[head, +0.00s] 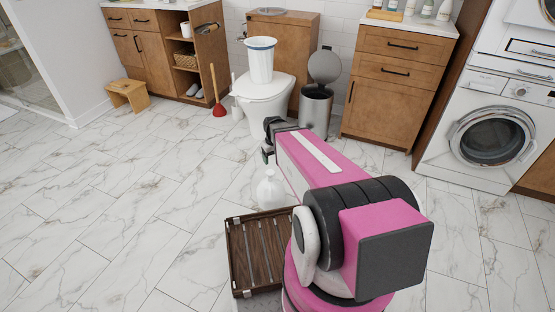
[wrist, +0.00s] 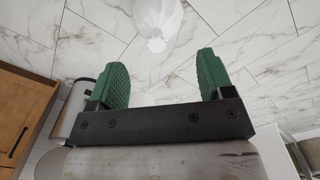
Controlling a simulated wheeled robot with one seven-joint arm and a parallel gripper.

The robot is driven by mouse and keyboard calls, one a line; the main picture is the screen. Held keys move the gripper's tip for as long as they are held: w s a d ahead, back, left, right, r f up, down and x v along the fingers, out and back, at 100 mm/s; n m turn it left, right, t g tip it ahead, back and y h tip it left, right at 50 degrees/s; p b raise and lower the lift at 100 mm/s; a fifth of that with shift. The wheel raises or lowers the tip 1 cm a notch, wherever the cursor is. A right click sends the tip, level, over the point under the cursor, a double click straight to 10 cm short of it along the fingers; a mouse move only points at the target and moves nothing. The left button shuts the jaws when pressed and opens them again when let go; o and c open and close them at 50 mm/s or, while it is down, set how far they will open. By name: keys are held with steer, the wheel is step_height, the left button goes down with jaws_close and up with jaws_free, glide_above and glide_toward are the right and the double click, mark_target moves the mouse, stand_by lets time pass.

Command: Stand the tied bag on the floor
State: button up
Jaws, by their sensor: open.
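The white tied bag (head: 270,190) shows in the head view just past the far edge of a dark slatted tray, upright with its knot on top. It appears to be on the floor, though its base is partly hidden. In the wrist view the bag (wrist: 158,14) is at the top edge, cut off, with its knot toward me. My gripper (wrist: 161,60) is open and empty, its green fingers apart, with the bag beyond the fingertips and between their lines. In the head view my gripper (head: 267,148) is above and beyond the bag, partly hidden by my arm.
The dark slatted tray (head: 229,258) is empty beside my arm. A toilet (head: 264,101) with a white bin on its lid, an open pedal bin (head: 316,108), a red plunger (head: 219,109) and a wooden stool (head: 127,94) stand behind. The marble floor at left is clear.

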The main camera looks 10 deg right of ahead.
steer(key=s+r+m, duration=0.2)
steer(key=s+r, duration=0.6)
steer(key=s, duration=0.2)
steer(key=shift+r+m, duration=0.15)
steer(key=shift+m, duration=0.25)
